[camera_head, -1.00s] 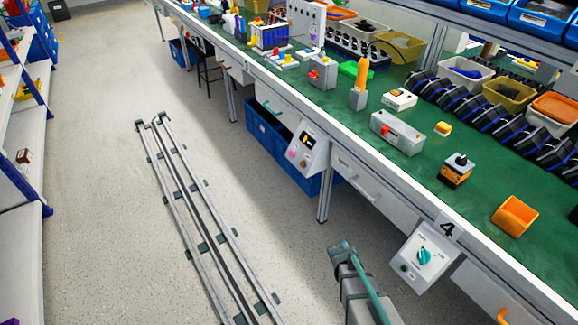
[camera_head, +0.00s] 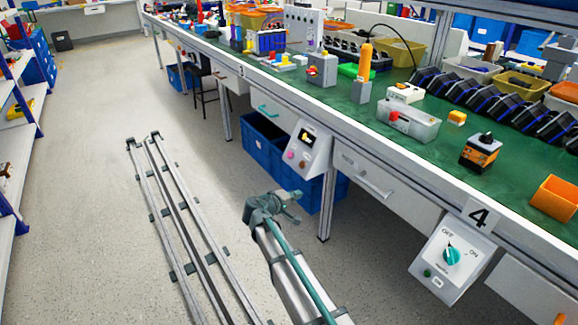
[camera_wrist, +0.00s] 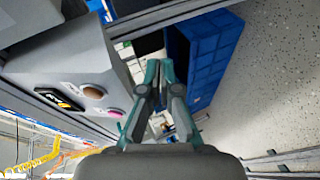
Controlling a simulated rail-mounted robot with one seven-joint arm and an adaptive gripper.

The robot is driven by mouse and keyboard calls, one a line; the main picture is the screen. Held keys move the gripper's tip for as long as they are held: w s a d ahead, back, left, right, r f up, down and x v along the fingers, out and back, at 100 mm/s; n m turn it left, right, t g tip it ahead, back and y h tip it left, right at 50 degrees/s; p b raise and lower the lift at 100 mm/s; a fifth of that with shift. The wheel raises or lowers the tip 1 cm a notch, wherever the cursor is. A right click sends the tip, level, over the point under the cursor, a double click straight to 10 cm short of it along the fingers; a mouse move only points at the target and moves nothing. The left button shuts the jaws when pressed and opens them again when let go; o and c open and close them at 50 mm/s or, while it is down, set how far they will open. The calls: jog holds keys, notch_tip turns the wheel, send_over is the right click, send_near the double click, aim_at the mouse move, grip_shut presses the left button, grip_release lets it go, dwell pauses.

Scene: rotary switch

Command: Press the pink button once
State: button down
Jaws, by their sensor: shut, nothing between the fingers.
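The pink button (camera_head: 290,155) is on a light grey sloped control box (camera_head: 309,146) hung at the front edge of the long bench. A brownish button (camera_head: 302,165) is beside it, and a small dark screen is above. My gripper (camera_head: 293,204) is in front of and below the box, apart from it. In the wrist view, my gripper (camera_wrist: 159,70) is shut and empty, its fingertips together. There the pink button (camera_wrist: 115,113) and the brownish button (camera_wrist: 93,92) show left of the fingers, on the box's face.
Blue crates (camera_head: 262,137) stand under the bench near the box; one also shows close to the fingers in the wrist view (camera_wrist: 205,55). A second box with a teal rotary switch (camera_head: 452,256) hangs at right. Drawers line the bench front. Floor rails (camera_head: 180,215) run at left.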

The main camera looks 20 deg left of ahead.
aim_at(290, 155)
jog(key=w+a+r+n+t+y+b, duration=0.1)
jog(key=a+r+t+b, duration=0.1)
jog(key=a+r, duration=0.4)
jog(key=w+a+r+n+t+y+b, duration=0.1)
jog(key=w+a+r+t, duration=0.1)
jog(key=a+r+t, duration=0.2)
jog(key=a+r, duration=0.3)
jog(key=r, duration=0.1)
jog(key=shift+a+r+n+b, duration=0.2)
jog(key=shift+a+n+b, duration=0.05)
jog(key=shift+n+b, duration=0.1)
jog(key=shift+d, duration=0.1)
jog(key=w+d+f+b, duration=0.2)
jog(key=w+d+f, duration=0.2)
jog(key=w, duration=0.2)
jog(key=shift+d+f, duration=0.15)
jog(key=shift+d, duration=0.15)
jog(key=shift+f, duration=0.1)
dwell(0.7)
jog(key=shift+w+d+f+b, duration=0.1)
jog(key=shift+w+d+b, duration=0.2)
jog(key=shift+b, duration=0.2)
